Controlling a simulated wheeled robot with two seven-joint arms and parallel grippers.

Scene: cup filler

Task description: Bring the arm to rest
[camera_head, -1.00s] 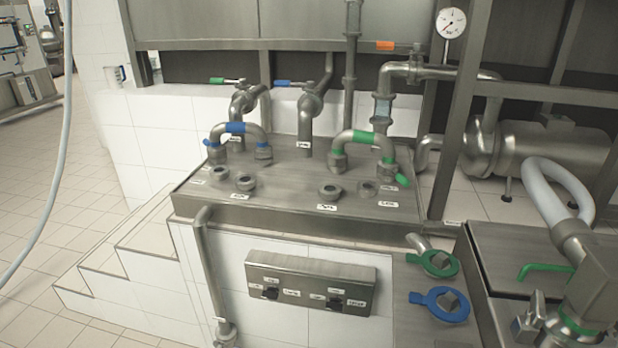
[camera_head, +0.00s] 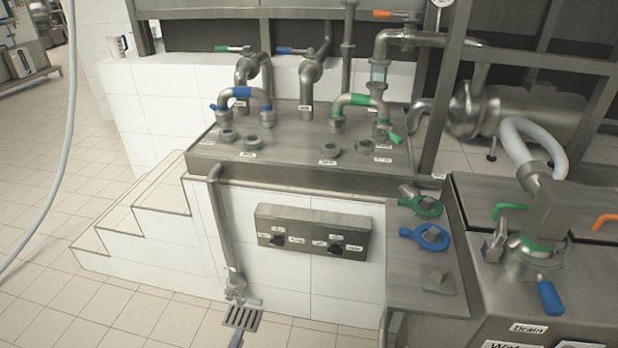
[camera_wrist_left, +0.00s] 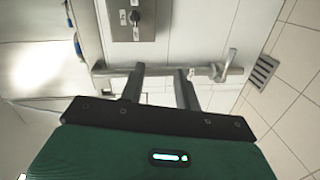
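My left gripper (camera_wrist_left: 160,74) shows in the left wrist view, with its two dark fingers apart and nothing seen between them. Beyond the fingertips runs a steel drain pipe (camera_wrist_left: 112,71), which also shows in the head view (camera_head: 217,220). I cannot tell how far the fingers are from it. A grey switch box (camera_wrist_left: 140,20) is past the left finger in the wrist view; it hangs on the white tiled wall in the head view (camera_head: 312,212). My right gripper is not in view.
A steel counter (camera_head: 295,178) carries blue-banded and green-banded pipe bends. At right are a green ring wrench (camera_head: 428,206), a blue ring wrench (camera_head: 432,238) and a steel machine (camera_head: 480,190) with a white hose. Tiled steps (camera_head: 130,220) are at left; a floor grate (camera_head: 242,317) lies below.

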